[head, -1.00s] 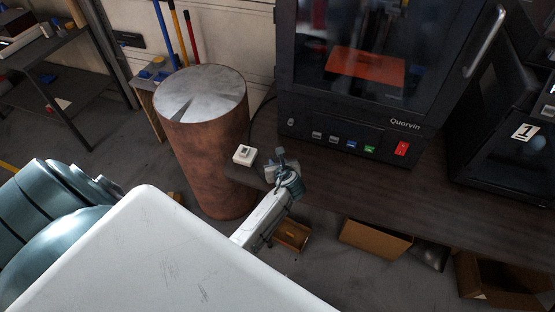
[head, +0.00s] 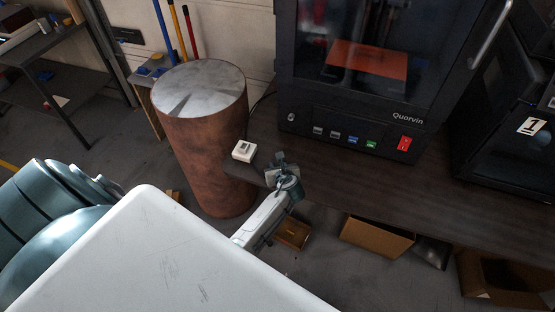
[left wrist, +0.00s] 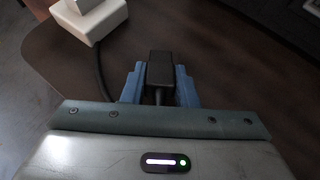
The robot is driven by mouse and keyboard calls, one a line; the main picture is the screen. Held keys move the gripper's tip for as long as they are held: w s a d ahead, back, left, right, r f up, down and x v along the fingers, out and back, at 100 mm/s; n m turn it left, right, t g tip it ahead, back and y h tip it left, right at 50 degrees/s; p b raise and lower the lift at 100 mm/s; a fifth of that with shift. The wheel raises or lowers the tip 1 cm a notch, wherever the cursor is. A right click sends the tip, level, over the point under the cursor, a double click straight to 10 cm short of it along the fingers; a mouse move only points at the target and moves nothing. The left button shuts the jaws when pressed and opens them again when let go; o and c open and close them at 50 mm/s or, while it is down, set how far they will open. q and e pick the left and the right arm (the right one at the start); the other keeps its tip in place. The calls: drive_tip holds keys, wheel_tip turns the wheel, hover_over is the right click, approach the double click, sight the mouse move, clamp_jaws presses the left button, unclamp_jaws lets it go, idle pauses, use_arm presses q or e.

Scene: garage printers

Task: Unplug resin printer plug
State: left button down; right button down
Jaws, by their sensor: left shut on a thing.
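My left gripper (head: 282,172) is just right of a small white socket box (head: 243,150) at the table's left corner. In the left wrist view its blue fingers (left wrist: 160,84) are shut on a black plug (left wrist: 160,68) with a dark cable running back from it. The white socket box also shows in the left wrist view (left wrist: 92,18), to the upper left. The plug and the socket box are apart there. In the head view the plug is too small to make out at the fingers. My right gripper is out of view.
A black printer (head: 350,125) marked "Quorvin" with a red switch stands on the dark table (head: 400,185). A second dark machine (head: 510,150) stands to its right. A tall rusty drum (head: 205,145) stands left of the table. Cardboard boxes (head: 375,238) lie below the table.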

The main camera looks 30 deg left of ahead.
use_arm(q)
drive_tip(key=c, duration=1.1)
unclamp_jaws()
drive_tip(key=shift+o, duration=0.2)
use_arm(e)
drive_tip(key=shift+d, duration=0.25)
use_arm(q)
drive_tip(key=b+v, duration=0.1)
drive_tip(key=v, duration=0.9)
drive_tip(key=shift+s+d+r, duration=0.2)
drive_tip(key=shift+s+d, duration=0.05)
drive_tip(key=shift+d, duration=0.05)
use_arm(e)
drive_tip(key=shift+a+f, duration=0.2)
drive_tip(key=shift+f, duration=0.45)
